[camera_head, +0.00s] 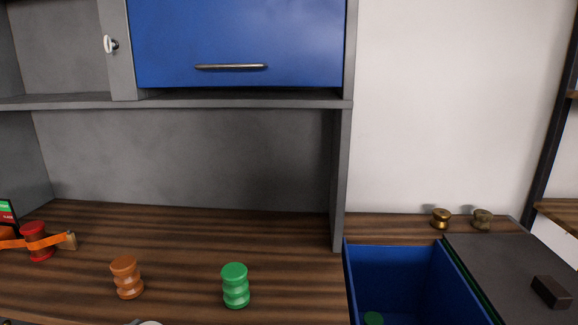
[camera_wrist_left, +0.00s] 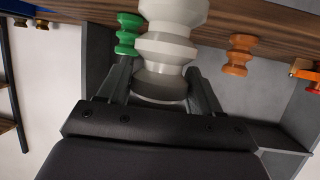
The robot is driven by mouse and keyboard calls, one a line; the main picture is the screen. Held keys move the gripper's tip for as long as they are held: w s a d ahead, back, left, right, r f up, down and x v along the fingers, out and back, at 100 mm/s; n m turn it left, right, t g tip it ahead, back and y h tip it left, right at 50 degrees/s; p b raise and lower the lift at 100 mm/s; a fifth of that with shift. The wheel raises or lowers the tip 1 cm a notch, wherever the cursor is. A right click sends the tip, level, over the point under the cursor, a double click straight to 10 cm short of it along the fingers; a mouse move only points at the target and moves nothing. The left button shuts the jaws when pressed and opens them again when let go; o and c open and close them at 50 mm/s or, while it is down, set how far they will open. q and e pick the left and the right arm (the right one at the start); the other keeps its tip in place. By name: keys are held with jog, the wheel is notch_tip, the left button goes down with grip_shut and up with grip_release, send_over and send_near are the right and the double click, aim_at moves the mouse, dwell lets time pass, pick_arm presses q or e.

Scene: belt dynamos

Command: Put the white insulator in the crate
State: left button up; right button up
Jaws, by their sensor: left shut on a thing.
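The white insulator (camera_wrist_left: 170,45) is a ribbed spool shape between the two fingers of my left gripper (camera_wrist_left: 160,78) in the left wrist view. The gripper is shut on it. In the head view only a small pale sliver shows at the bottom edge, probably the top of this insulator (camera_head: 150,323). The blue crate (camera_head: 394,257) stands at the right of the counter, open at the top, with a green round thing (camera_head: 373,318) inside. The crate's lower part is cut off by the frame. My right gripper is not in view.
On the wooden counter stand a green insulator (camera_head: 235,286), an orange-brown one (camera_head: 126,278) and a red one (camera_head: 38,242) by an orange strap. Two brassy pieces (camera_head: 441,218) sit behind the crate. A grey upright panel (camera_head: 341,180) separates the counter from the crate.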

pick_arm(q)
jog(key=shift+s+d+f+n+y, duration=0.1)
jog(key=shift+s+d+n+y, duration=0.5)
jog(key=shift+s+y, duration=0.15)
notch_tip(320, 180, down, 6)
jog(key=s+n+y, duration=0.1)
jog(key=s, duration=0.1)
jog(key=shift+s+a+r, duration=0.2)
jog(key=shift+s, duration=0.2)
